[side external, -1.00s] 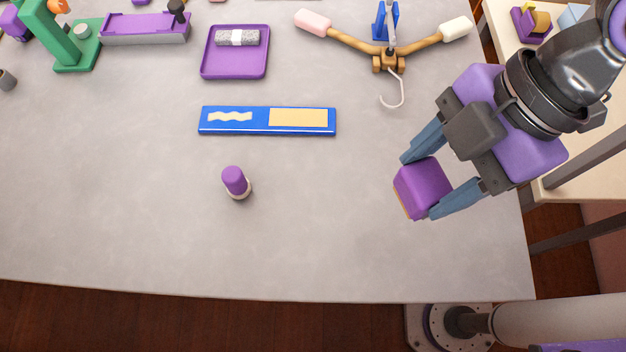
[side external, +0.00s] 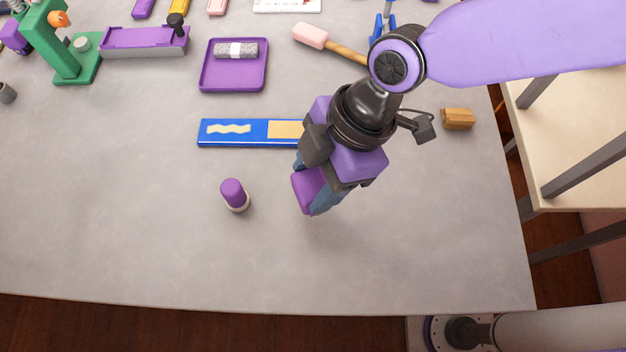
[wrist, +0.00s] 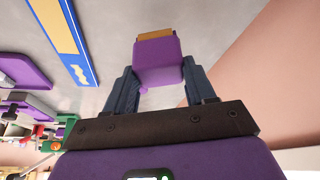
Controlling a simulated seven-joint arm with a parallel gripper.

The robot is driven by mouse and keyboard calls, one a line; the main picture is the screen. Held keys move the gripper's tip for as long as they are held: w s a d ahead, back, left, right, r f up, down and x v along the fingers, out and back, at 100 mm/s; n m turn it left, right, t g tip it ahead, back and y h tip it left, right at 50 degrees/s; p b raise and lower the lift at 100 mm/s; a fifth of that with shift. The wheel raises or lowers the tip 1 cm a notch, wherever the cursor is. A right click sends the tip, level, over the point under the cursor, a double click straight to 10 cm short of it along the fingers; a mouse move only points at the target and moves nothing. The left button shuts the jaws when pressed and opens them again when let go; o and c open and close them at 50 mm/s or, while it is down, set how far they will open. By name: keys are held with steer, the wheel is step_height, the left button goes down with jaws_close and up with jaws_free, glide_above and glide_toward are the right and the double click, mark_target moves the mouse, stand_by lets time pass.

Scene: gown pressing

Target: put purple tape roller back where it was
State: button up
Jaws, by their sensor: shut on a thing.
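My gripper (side external: 308,188) is shut on a purple block-shaped thing (side external: 306,192) with a tan edge, which I take to be the purple tape roller. It also shows in the wrist view (wrist: 158,64), held between the two blue-grey fingers, tan edge outward. It appears to be above the grey table, just in front of the right end of a blue strip (side external: 222,132). That strip carries a cream wavy mark and a tan rectangle, partly hidden by my gripper. It also shows in the wrist view (wrist: 66,42).
A purple-capped stick (side external: 234,194) stands left of my gripper. A tan block (side external: 457,119) lies right. The front table is clear.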

mark_target(320, 178)
steer(key=shift+w+a+f, duration=0.1)
steer(key=shift+a+f, duration=0.1)
steer(key=shift+f, duration=1.6)
steer(key=shift+f, duration=0.2)
steer(key=o, duration=1.1)
steer(key=shift+r, duration=0.1)
steer(key=v, duration=1.2)
steer(key=shift+r, duration=0.1)
